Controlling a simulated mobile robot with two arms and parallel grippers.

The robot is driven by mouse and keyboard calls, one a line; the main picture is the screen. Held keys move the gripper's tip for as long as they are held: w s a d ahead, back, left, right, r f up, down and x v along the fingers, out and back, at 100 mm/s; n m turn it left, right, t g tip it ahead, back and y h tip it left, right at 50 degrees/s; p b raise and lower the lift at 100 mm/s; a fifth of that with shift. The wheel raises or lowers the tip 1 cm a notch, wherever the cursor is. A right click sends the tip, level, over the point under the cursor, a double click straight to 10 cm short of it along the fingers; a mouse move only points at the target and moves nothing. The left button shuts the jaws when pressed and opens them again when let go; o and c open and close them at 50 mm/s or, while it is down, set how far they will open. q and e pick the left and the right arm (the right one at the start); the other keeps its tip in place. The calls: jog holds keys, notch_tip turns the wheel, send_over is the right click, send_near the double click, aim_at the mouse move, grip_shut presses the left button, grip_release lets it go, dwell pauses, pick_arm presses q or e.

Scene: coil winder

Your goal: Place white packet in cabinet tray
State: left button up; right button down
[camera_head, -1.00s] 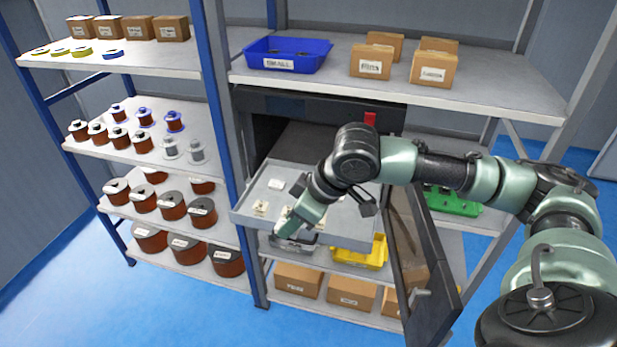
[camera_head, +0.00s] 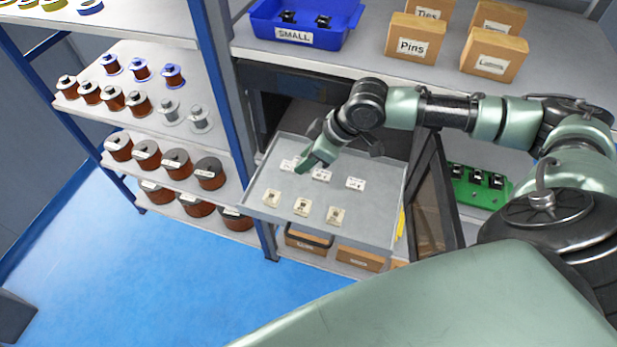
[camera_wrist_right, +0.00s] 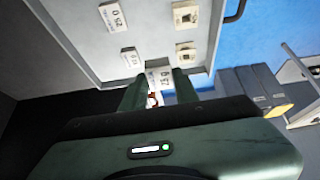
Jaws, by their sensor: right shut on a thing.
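A grey cabinet tray (camera_head: 372,228) is pulled out of the open cabinet. Its front row holds cream square parts (camera_head: 302,207); its back row holds white labelled packets (camera_head: 355,183). My right gripper (camera_head: 304,167) is low over the tray's back left. In the right wrist view, my right gripper (camera_wrist_right: 158,88) is shut on a white packet (camera_wrist_right: 158,77) with a printed label. Other white packets (camera_wrist_right: 113,16) and cream parts (camera_wrist_right: 186,52) lie beyond it. I cannot tell whether the held packet touches the tray floor. My left gripper is out of view.
The dark cabinet door (camera_head: 432,195) stands open right of the tray. A blue bin (camera_head: 303,25) and cardboard boxes (camera_head: 415,40) are on the shelf above. Wire spools (camera_head: 137,103) fill the left rack. Bare tray floor lies between the rows.

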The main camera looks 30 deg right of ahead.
jog(key=p, duration=0.1)
send_over(299, 191)
jog(key=s+d, duration=0.1)
jog(key=s, duration=0.1)
jog(key=f, duration=0.6)
jog(key=shift+w+d, duration=0.2)
jog(key=shift+w, duration=0.05)
notch_tip(299, 191, down, 4)
jog(key=shift+f+p, duration=0.25)
jog(key=shift+p, duration=0.4)
jog(key=shift+f, duration=0.3)
jog(key=shift+f, duration=0.15)
jog(key=c, duration=1.3)
grip_release()
jog(key=shift+c, duration=0.2)
